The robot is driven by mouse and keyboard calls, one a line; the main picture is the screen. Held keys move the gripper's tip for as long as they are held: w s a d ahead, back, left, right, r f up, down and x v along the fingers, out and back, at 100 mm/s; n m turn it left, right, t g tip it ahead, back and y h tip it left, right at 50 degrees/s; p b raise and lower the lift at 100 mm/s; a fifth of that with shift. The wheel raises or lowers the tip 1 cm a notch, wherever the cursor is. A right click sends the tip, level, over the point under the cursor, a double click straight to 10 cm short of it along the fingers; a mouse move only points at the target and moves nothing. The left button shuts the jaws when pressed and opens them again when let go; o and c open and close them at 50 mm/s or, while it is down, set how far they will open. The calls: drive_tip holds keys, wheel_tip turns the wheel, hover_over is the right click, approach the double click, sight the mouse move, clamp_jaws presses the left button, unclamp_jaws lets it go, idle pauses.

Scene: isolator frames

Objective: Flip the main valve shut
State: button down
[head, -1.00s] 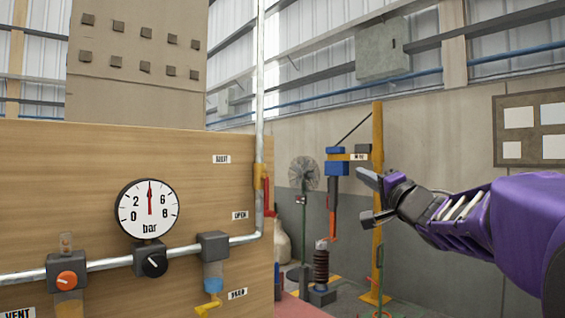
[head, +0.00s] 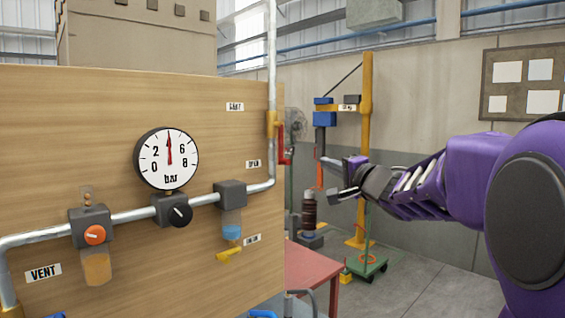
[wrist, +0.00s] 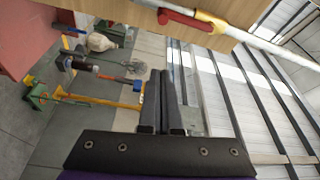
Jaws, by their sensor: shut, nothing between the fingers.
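The main valve has a yellow body (head: 272,124) on the vertical pipe at the board's right edge. Its red lever (head: 283,148) hangs down beside the pipe, near a label that reads OPEN (head: 253,163). In the wrist view the red lever (wrist: 190,19) and yellow body (wrist: 213,19) are at the top. My gripper (head: 345,178) is to the right of the lever in the head view, apart from it and empty. In the wrist view my gripper's (wrist: 161,100) two dark fingers lie close together, below the lever in the picture.
The wooden board (head: 100,110) carries a bar gauge (head: 166,158), an orange knob (head: 95,235), a black knob (head: 179,213) and a small yellow tap (head: 229,254). A red table (head: 312,272) stands right of the board. A yellow post (head: 365,130) stands behind my gripper.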

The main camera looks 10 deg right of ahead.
sight(282, 145)
idle(0.4)
drive_tip(key=w+a+b, duration=0.4)
drive_tip(key=w+a, duration=0.2)
drive_tip(key=w, duration=0.1)
idle(0.6)
drive_tip(key=shift+a+m+p, duration=0.3)
drive_tip(key=shift+a+p, duration=0.05)
